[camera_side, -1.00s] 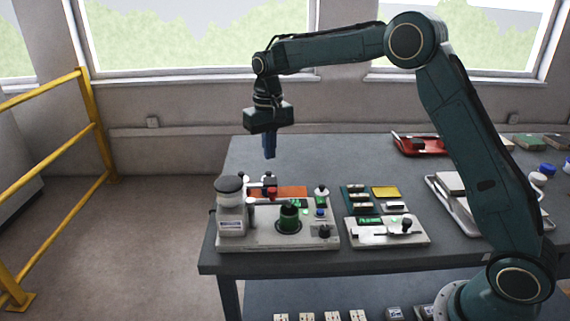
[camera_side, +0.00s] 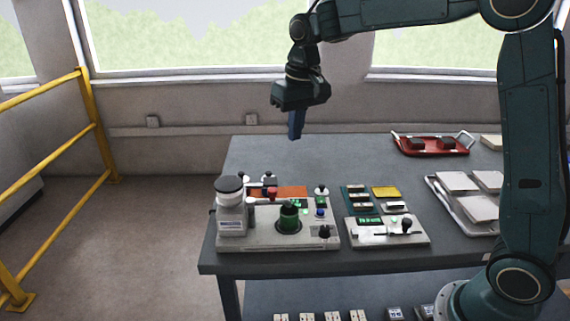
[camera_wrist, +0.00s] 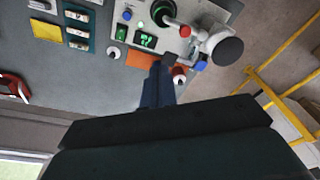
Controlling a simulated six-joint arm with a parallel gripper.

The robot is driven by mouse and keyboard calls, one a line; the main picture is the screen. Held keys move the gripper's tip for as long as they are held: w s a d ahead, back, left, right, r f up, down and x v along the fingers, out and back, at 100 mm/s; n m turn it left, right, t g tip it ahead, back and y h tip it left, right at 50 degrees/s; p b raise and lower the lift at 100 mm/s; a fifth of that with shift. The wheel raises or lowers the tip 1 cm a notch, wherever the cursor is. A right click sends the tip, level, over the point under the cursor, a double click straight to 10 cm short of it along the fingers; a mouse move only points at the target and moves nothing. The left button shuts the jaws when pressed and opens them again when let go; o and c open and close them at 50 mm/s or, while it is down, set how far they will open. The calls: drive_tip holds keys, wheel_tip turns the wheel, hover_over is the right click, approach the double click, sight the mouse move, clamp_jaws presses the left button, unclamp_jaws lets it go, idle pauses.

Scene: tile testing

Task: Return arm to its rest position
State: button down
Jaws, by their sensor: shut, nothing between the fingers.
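My gripper (camera_side: 295,137) hangs above the far part of the table, pointing down with its blue fingers together and nothing between them. In the wrist view its fingers (camera_wrist: 160,72) are also closed, with the testing station beyond them. The arm is raised well clear of the table. The testing station (camera_side: 262,240), with its white-grey base, dark-capped cylinder and green-topped round part, stands below and in front of the gripper, apart from it.
A control panel with a lever (camera_side: 375,238) sits right of the station. A red tray (camera_side: 440,152) with dark tiles is at the back right, and a metal tray (camera_side: 440,203) holds pale tiles. A yellow railing (camera_side: 97,130) stands at the left. The table's back left is bare.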

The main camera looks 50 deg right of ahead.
drive_tip(key=s+r+n+t, duration=0.15)
drive_tip(key=s+r, duration=0.25)
drive_tip(key=s, duration=1.1)
drive_tip(key=s+f+t, duration=0.2)
drive_tip(key=s+f, duration=0.1)
drive_tip(key=s, duration=0.9)
drive_tip(key=shift+s+a+f+n+t, duration=0.15)
drive_tip(key=shift+s+f+n+t, duration=0.2)
drive_tip(key=shift+s+f, duration=0.05)
